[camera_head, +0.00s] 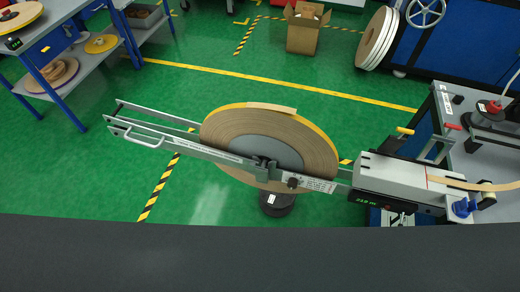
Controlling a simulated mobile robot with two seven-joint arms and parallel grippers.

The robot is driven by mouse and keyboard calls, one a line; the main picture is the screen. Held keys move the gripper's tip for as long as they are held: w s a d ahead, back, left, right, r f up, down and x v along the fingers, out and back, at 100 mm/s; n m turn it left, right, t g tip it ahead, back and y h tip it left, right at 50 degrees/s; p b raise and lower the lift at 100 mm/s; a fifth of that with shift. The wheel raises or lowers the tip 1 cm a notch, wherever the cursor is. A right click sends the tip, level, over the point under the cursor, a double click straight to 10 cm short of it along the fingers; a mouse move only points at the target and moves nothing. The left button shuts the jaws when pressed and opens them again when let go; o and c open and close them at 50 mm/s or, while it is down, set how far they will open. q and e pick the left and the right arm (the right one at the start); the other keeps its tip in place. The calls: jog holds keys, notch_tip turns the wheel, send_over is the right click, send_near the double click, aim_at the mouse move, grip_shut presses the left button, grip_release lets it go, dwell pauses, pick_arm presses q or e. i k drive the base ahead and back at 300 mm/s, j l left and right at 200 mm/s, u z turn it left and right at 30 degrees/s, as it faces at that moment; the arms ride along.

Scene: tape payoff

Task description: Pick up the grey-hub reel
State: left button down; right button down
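A large reel with a grey hub (262,151), tan tape windings and a yellow outer edge sits in the middle of the camera_head view. It is held tilted between the two metal rails of a payoff frame (216,155). A rail and a dark clamp at the hub cover part of its near side. A short end of tan tape (272,107) lies along its top rim. Neither of my grippers is in view.
A grey machine head with a green display (383,205) joins the frame's right end, beside a bench (508,153). Blue shelves (84,68) with reels stand upper left. A cardboard box (304,33) and white reels (377,40) stand behind. Green floor around the frame is mostly clear.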

aim_at(297, 145)
jog(key=k+j, duration=0.1)
jog(key=j, duration=0.8)
jog(key=k+j, duration=0.15)
jog(key=j, duration=0.25)
